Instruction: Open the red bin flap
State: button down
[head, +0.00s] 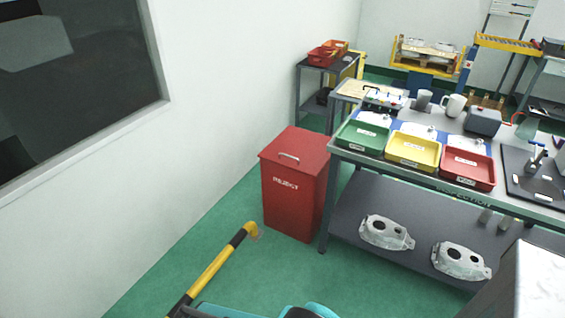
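The red bin (292,205) stands on the green floor near the white wall, left of the workbench. A label that seems to read "REJECT" is on its front. Its red flap (297,148) lies flat on top and looks closed. A pale bar handle (289,157) sits on the flap near its front edge. The inside of the bin is hidden. My gripper is not in view.
A yellow-and-black bar (215,268) rises in front of the bin, lower left. The workbench (346,149) stands close on the bin's right, with green (362,149), yellow (413,167) and red (466,184) trays. Castings (386,233) lie on its lower shelf.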

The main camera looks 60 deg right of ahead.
aim_at(303, 151)
jog(key=i, duration=0.9)
jog(key=u, duration=0.1)
jog(key=k, duration=0.9)
jog(key=z, duration=0.15)
jog(key=i, duration=0.65)
jog(key=u, duration=0.05)
